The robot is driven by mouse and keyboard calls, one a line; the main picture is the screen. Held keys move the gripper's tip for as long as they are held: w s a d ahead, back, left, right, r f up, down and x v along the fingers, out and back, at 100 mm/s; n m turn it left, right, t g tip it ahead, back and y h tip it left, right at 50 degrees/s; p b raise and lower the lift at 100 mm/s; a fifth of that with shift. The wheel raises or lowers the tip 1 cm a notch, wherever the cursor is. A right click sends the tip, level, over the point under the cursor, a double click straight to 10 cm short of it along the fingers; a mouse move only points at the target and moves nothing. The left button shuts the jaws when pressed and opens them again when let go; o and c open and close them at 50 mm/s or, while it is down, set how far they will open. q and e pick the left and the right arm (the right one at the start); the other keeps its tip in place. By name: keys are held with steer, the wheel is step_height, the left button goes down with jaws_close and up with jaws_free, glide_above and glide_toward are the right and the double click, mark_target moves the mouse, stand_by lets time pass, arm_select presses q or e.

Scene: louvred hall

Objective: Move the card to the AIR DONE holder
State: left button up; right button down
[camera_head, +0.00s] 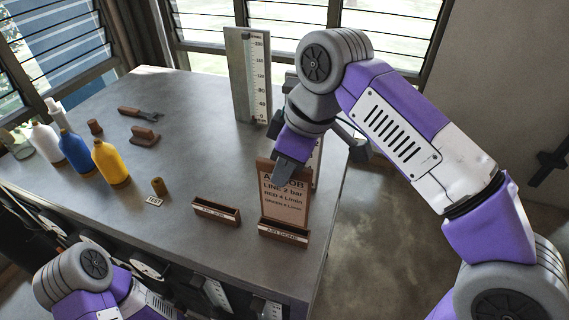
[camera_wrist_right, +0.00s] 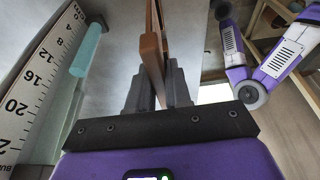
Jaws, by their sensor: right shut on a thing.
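The card (camera_head: 284,196), a brown board with dark printed text, stands upright at the right front of the bench. My right gripper (camera_head: 290,168) is shut on its top edge. In the right wrist view the card (camera_wrist_right: 152,48) shows nearly edge-on between the two dark fingers (camera_wrist_right: 157,88). The card's lower edge meets the AIR DONE holder (camera_head: 283,234), a small brown block with a pale label. I cannot tell whether the card is seated in its slot. A second brown holder (camera_head: 217,212) stands empty to the left, its label too small to read. My left gripper is out of view.
A tall scale board (camera_head: 248,75) stands behind the card. The middle of the bench is clear.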

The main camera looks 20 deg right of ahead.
steer(key=shift+f, duration=0.2)
step_height(320, 180, down, 5)
steer(key=b, duration=0.4)
steer(key=shift+f, duration=0.2)
stand_by(1.1)
steer(key=c, duration=1)
jaws_free()
steer(key=shift+r, duration=0.1)
steer(key=p+v, duration=0.6)
steer(key=v, duration=0.1)
steer(key=shift+w+a+r, duration=0.1)
steer(key=shift+w+a, duration=0.25)
steer(key=shift+a, duration=0.05)
